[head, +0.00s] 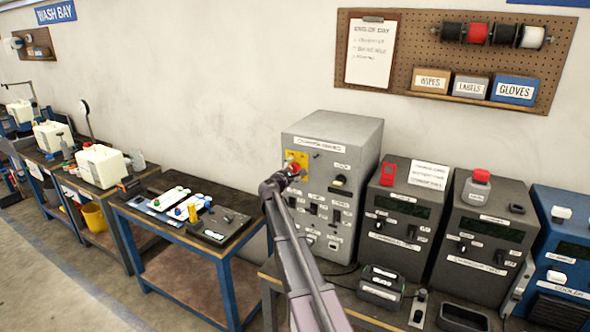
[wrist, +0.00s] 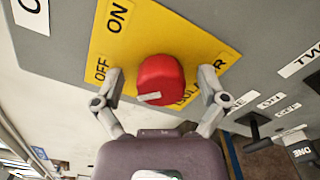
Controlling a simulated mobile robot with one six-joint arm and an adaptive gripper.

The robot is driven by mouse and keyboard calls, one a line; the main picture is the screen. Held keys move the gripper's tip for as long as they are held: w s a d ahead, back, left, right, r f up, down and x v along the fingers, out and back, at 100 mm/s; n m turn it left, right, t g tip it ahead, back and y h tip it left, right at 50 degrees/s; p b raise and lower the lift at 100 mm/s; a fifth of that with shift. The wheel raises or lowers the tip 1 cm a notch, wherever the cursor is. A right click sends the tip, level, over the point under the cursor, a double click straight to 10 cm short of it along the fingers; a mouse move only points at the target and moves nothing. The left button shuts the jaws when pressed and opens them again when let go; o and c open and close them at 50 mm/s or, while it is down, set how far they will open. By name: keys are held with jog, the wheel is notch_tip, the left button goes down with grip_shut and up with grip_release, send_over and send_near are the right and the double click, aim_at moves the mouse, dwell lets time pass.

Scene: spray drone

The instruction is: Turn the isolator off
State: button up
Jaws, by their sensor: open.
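The isolator is a red rotary knob (wrist: 160,79) on a yellow plate (wrist: 205,52) marked ON and OFF in the wrist view. A pale pointer mark on the knob lies toward its lower left edge. In the head view the red knob (head: 295,167) sits at the upper left of the grey cabinet's front (head: 330,150). My gripper (wrist: 160,90) is open, with one finger on each side of the knob. I cannot tell whether either finger touches it. In the head view my arm hides part of the cabinet front, and my gripper (head: 282,178) is at the yellow plate.
Switches and labels cover the cabinet front right of and below the knob. Two dark grey units (head: 402,215) stand to the right, with a small device (head: 382,287) in front. A side table (head: 180,235) with a dark tray stands to the left.

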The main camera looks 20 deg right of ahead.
jog(key=v, duration=1.2)
jog(key=shift+s, duration=0.1)
dwell(0.5)
jog(key=s+a+f+m+g+y, duration=0.25)
jog(key=s+f+m, duration=0.25)
jog(key=s+f, duration=0.3)
jog(key=s+a+f+m+g+y, duration=0.25)
jog(key=s+f+m+g, duration=0.2)
jog(key=s, duration=0.45)
jog(key=s+a+f+m+g+y, duration=0.2)
jog(key=s+a+f+y, duration=0.1)
jog(key=s+a, duration=0.3)
jog(key=s+a+f+m+g+y, duration=0.2)
jog(key=s+a+f+y, duration=0.2)
jog(key=s, duration=0.7)
jog(key=a+y, duration=0.2)
jog(key=a, duration=0.1)
jog(key=shift+b, duration=0.4)
